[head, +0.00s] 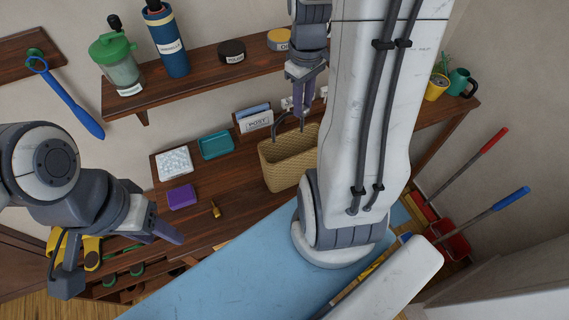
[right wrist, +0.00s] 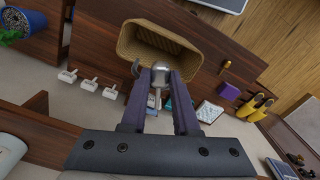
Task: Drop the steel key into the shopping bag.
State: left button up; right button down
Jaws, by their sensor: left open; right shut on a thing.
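The shopping bag (head: 284,168) is a tan woven, open-topped bag with dark handles. It stands on the wooden bench, partly hidden behind my right arm. My right gripper (head: 303,92) hangs above the bag's back side in the head view. In the right wrist view the gripper (right wrist: 161,82) is shut on the steel key (right wrist: 160,72), of which a shiny rounded end and a thin part show. The bag's opening (right wrist: 158,42) lies beyond the key there. The key cannot be made out in the head view. My left gripper (head: 116,252) is open and empty, at the lower left.
A post rack (head: 254,119) stands behind the bag. Left of it are a teal tray (head: 215,145), a white patterned block (head: 174,163) and a purple box (head: 181,196). The wall shelf (head: 200,83) carries a green jar (head: 118,62), a blue bottle (head: 166,42) and tins.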

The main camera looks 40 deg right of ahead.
notch_tip(320, 180, down, 4)
jog(key=b, duration=0.3)
jog(key=shift+f, duration=0.15)
jog(key=c, duration=0.6)
grip_release()
notch_tip(320, 180, up, 11)
jog(key=shift+f+b, duration=0.2)
jog(key=shift+b, duration=0.45)
